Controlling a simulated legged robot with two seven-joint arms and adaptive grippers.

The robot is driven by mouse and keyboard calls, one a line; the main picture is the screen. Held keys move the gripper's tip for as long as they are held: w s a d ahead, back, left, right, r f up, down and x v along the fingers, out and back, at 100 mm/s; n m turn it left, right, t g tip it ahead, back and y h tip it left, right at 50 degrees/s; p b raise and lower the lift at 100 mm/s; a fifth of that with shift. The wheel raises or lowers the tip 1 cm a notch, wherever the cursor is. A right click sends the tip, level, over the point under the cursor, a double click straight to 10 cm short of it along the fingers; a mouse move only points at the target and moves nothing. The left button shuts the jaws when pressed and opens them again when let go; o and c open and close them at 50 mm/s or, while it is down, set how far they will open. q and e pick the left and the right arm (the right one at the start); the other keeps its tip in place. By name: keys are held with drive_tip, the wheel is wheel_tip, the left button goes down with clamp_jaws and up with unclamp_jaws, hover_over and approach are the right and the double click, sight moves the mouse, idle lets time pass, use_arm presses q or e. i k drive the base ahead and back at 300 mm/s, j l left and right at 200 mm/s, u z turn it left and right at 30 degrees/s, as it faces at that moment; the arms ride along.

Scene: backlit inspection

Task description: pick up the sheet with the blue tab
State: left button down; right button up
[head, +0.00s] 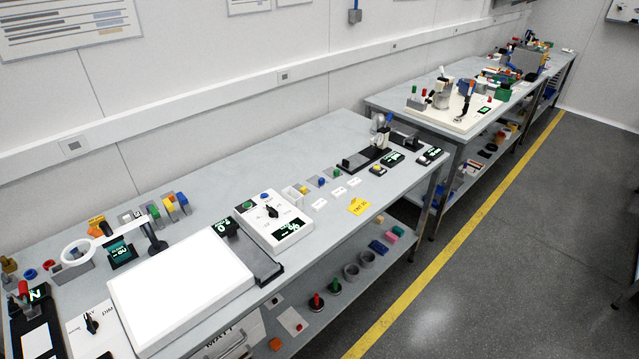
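I cannot make out a sheet with a blue tab for certain in the head view. A bright white light panel (182,286) lies on the near bench, and no sheet can be told apart on its glowing face. Behind it stands a row of small grey holders with yellow, blue and orange pieces (176,204); whether any piece is a sheet's tab is too small to tell. Neither of my grippers is in view.
The near bench (240,180) also carries a ring magnifier (78,252), a white control box (270,219), a yellow label (358,206) and small displays. A lower shelf holds coloured parts. A second cluttered bench (420,100) stands beyond.

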sight(318, 182)
drive_tip(key=i+l, duration=0.3)
drive_tip(key=i+l+u, duration=0.15)
drive_tip(key=i+l, duration=0.15)
drive_tip(key=l, duration=0.15)
drive_tip(key=i+l, duration=0.25)
drive_tip(key=l, duration=0.15)
drive_tip(key=i+l+u, duration=0.1)
drive_tip(key=i+l, duration=0.2)
drive_tip(key=l, duration=0.1)
